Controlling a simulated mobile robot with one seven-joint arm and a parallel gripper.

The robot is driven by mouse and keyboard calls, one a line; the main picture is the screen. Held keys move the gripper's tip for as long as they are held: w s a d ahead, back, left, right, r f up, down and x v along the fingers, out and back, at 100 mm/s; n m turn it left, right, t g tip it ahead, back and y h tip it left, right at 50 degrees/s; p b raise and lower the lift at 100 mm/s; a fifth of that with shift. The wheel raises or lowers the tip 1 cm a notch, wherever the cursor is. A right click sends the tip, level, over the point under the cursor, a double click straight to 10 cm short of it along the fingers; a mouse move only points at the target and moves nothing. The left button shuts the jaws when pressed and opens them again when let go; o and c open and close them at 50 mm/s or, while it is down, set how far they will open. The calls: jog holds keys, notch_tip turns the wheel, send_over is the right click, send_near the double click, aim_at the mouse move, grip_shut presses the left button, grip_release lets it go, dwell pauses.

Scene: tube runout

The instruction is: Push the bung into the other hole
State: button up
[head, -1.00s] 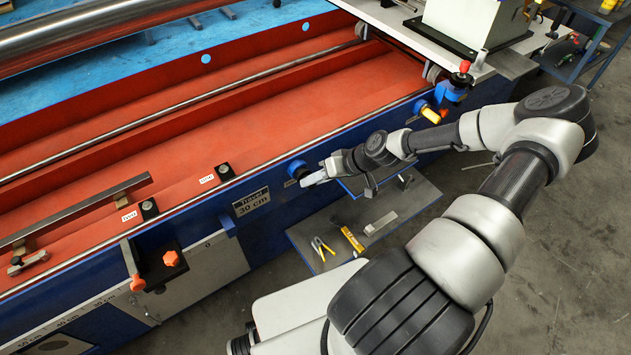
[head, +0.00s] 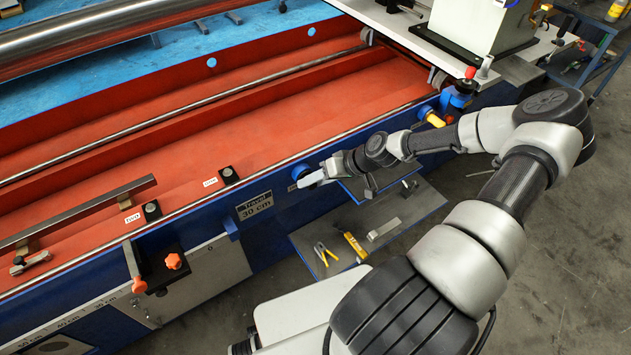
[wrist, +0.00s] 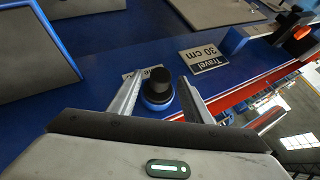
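The bung (wrist: 157,82) is a short black cylinder standing in a blue ring (wrist: 157,102) on the blue side panel in the wrist view. My gripper (wrist: 160,80) is open, one pale finger on each side of the bung, with a small gap showing on both sides. In the head view my gripper (head: 311,179) is at the machine's side, just in front of a blue ring (head: 297,170); the bung is hard to make out there. A second blue collar (head: 426,112), further right, has a yellow piece (head: 436,120) at it. I cannot tell whether it is the other hole.
A "Travel 30 cm" plate (head: 254,205) is on the panel left of my gripper. A grey shelf (head: 345,265) with pliers (head: 325,253) and a yellow item (head: 354,244) lies below. A black bracket with orange knobs (head: 173,261) sticks out at left. The red bed (head: 240,130) is open.

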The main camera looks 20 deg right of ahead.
jog(key=p+v, duration=0.3)
jog(key=v, duration=1.4)
jog(key=shift+d, duration=0.2)
jog(key=shift+s+r, duration=0.1)
